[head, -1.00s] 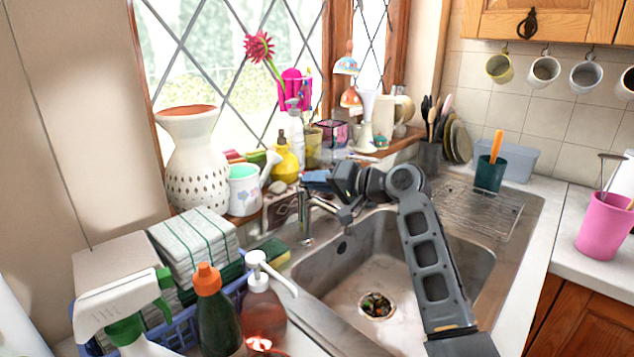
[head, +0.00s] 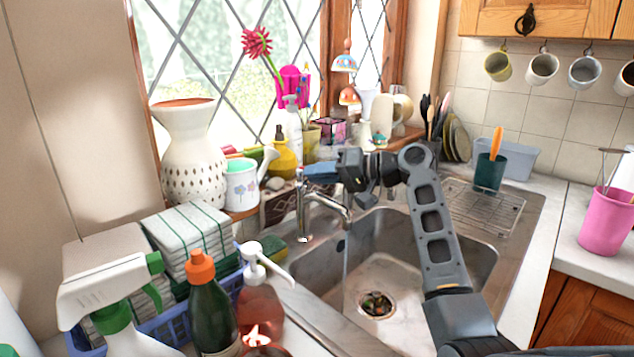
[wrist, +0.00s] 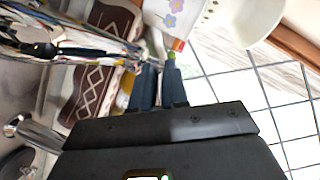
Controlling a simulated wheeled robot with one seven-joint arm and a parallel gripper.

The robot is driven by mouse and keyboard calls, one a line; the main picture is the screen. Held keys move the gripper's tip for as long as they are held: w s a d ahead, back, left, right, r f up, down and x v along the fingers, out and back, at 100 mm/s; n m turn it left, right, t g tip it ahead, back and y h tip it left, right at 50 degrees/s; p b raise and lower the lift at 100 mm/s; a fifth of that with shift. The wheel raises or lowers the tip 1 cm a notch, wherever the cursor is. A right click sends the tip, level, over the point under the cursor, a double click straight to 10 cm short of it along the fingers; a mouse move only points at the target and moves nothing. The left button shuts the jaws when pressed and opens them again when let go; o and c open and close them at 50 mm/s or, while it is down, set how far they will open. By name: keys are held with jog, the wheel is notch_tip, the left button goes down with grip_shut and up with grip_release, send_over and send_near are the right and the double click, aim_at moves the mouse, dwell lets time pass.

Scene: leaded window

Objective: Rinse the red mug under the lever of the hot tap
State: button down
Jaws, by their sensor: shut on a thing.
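The chrome tap (head: 304,215) stands behind the sink (head: 470,262), its spout over the basin. A thin stream of water (head: 346,255) falls from the spout. My gripper (head: 309,172) reaches in from the right to the tap's top. Its blue fingers are closed at the end of the tap lever (head: 301,178); the exact contact is small and partly hidden. In the wrist view the fingers (wrist: 158,68) are close together beside the chrome tap (wrist: 90,48). I see no red mug in either view.
A soap pump (head: 262,295), green bottle (head: 212,310) and spray bottle (head: 110,295) crowd the front left. A watering can (head: 242,187) and white vase (head: 192,150) stand on the sill. Pale mugs (head: 542,69) hang on the right. The basin holds only a drain strainer (head: 376,304).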

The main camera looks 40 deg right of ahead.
jog(key=c, duration=1.4)
grip_release()
jog(key=shift+p+v, duration=1.4)
jog(key=shift+v, duration=2.5)
jog(key=shift+d, duration=0.1)
